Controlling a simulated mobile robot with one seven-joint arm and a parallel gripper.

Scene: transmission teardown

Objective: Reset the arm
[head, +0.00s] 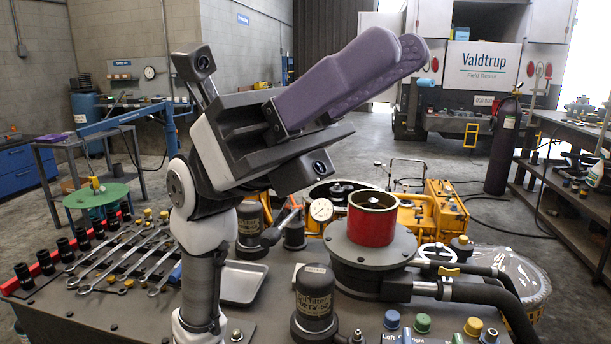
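My gripper (394,50) is raised above the bench in the head view, with its two purple fingers pointing up and to the right. The fingers overlap in this view, so the gap between them cannot be judged. No object shows at the fingertips. My white and black wrist stands left of the middle, and it hides part of the bench top behind it.
A red cylinder (371,222) sits on a dark round housing below and right of my gripper. A black filter (314,300) stands at the front. Several wrenches (122,254) and sockets lie at left. A small metal tray (243,283) is beside my arm. The air around the fingers looks clear.

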